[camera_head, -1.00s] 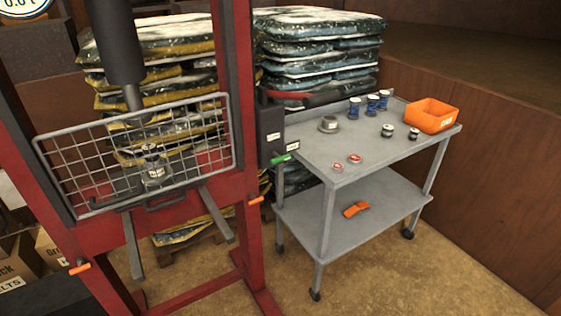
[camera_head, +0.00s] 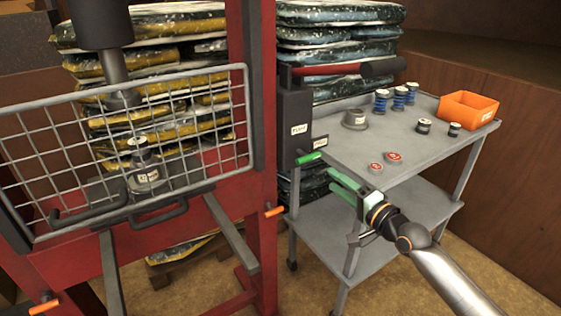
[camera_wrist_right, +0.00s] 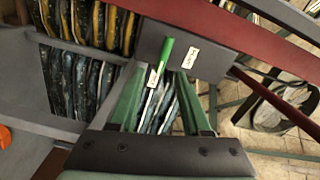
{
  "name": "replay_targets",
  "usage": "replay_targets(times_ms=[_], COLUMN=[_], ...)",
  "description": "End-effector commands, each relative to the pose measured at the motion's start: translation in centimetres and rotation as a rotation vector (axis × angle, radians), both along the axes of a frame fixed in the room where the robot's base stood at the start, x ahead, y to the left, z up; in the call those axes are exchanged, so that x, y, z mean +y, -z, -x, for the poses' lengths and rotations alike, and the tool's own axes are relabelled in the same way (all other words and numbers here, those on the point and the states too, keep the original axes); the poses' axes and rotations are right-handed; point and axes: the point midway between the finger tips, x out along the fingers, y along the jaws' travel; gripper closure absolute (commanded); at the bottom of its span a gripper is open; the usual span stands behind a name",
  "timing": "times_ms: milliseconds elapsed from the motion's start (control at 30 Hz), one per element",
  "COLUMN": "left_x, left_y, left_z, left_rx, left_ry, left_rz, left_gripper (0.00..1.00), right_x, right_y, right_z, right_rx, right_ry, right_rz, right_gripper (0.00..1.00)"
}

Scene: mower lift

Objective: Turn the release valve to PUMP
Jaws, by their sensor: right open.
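The release valve's green lever (camera_head: 310,158) sits at the lower part of the dark pump box (camera_head: 293,115) on the press's right post. It lies nearly level in the head view. Two white labels are near it, one on the box (camera_head: 300,129) and one beside the lever (camera_head: 320,142); their words are too small to read surely. My right gripper (camera_head: 338,181) is open, its green fingers just right of and below the lever. In the right wrist view the lever (camera_wrist_right: 161,62) appears between the fingertips, nearer the left finger, apparently not gripped. My left gripper is not in view.
The red press frame (camera_head: 262,225) and its wire guard (camera_head: 215,125) stand left. A red pump handle (camera_head: 335,69) extends above the box. A grey cart (camera_head: 400,160) with spools, small tins and an orange bin (camera_head: 468,110) stands close behind my right arm. Stacked bags are behind.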

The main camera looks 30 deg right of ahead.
Motion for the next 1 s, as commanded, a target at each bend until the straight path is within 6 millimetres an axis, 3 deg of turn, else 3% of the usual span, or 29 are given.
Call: replay_targets(times_ms=[267,800,1000], left_x=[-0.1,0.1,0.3], left_y=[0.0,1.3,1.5], left_z=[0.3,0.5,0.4], left_rx=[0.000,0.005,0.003], left_ry=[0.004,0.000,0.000], left_rz=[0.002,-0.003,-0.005], left_gripper=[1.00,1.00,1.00], right_x=[-0.2,0.5,0.7], right_y=[-0.7,-0.5,-0.5], right_z=[-2.0,-9.8,-11.8], right_rx=[-0.014,-0.012,-0.011], right_ry=[0.002,0.001,0.000], right_rz=[-0.030,-0.027,-0.026], right_gripper=[0.52,0.52,0.52])
